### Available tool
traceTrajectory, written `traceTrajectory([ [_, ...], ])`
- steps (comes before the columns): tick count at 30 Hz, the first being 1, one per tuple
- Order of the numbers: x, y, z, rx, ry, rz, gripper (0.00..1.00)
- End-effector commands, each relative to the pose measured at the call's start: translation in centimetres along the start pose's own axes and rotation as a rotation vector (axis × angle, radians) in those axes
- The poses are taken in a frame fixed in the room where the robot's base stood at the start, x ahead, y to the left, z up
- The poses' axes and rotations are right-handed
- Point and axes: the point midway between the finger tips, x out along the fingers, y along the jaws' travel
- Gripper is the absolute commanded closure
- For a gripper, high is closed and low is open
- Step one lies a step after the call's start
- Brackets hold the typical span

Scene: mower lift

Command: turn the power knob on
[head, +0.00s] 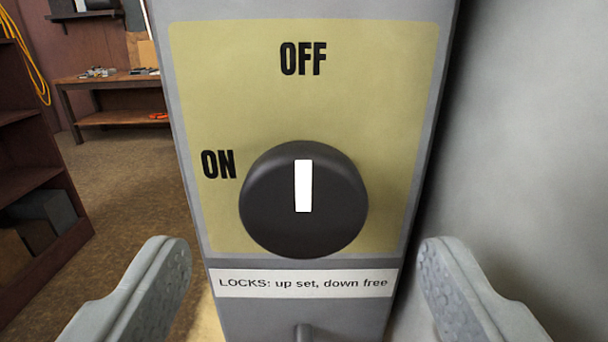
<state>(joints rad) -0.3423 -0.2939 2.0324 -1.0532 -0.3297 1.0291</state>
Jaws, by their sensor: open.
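The black round power knob (337,228) sits on a yellow panel (215,62) on the front of a grey post. Its white pointer mark is upright and points up at the word OFF. The word ON is printed to the left of the knob. My gripper (305,262) is open, with one grey finger low on each side of the knob. Both fingers are apart from the knob and nothing is between them but the view of the post.
A white label (305,283) below the knob reads "LOCKS: up set, down free". A small grey peg (304,332) shows under it. A grey wall surface (530,130) is close on the right. A workbench (110,82) and dark shelf (30,150) stand behind at left.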

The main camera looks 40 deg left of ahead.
Motion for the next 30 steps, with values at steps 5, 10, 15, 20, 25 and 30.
traceTrajectory([
  [5,2.1,-0.1,0.0,0.000,0.000,-0.002,0.29],
  [10,3.1,0.0,0.0,0.000,0.000,-0.001,0.29],
  [15,3.4,0.0,0.0,0.000,0.001,-0.001,0.29],
  [20,3.4,0.0,0.0,0.000,0.000,0.000,0.29],
  [25,3.4,0.0,0.0,0.000,0.000,0.000,0.61],
  [30,3.4,0.0,0.0,-0.001,0.000,0.000,0.74],
])
